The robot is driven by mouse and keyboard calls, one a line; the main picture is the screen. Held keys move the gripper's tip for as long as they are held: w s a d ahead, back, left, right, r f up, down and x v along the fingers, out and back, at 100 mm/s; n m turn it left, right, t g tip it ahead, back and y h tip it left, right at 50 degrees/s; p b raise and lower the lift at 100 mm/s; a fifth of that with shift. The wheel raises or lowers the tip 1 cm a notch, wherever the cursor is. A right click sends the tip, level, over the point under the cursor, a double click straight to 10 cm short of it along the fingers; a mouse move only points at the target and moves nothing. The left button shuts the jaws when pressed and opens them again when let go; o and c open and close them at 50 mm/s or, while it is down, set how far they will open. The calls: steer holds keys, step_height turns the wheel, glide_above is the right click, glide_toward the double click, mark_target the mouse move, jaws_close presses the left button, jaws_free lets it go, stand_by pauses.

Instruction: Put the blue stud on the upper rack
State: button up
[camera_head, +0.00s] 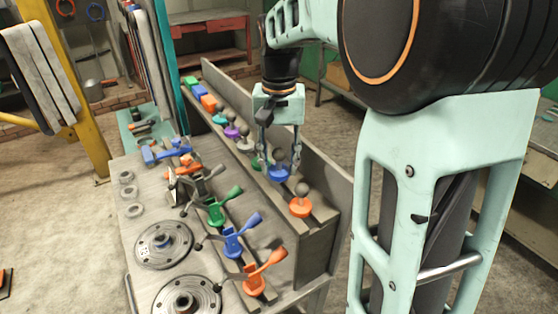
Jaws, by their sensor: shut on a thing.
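The blue stud (279,175) has a round blue base and a grey ball-topped stem. My gripper (281,163) points down and is shut on it, one finger on either side. The stud is over the long raised grey rack (324,213), between an orange stud (301,206) nearer me and a green stud (257,164) partly hidden behind a finger. I cannot tell whether its base touches the rack.
Farther along the rack stand a white stud (244,145), a purple stud (231,131) and a teal stud (220,118). A tall grey panel (312,158) runs behind. Lower left are green (217,214), blue (234,243) and orange (254,282) lever clamps.

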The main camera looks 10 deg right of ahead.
mark_target(279, 149)
steer(key=shift+f+b, duration=1.2)
steer(key=shift+f, duration=0.6)
steer(key=shift+r, duration=0.1)
steer(key=o, duration=0.9)
steer(key=shift+r, duration=0.15)
steer(key=shift+r+p, duration=3.2)
steer(key=shift+r, duration=0.45)
steer(key=o, duration=0.6)
steer(key=shift+c, duration=0.2)
steer(key=shift+f, duration=0.1)
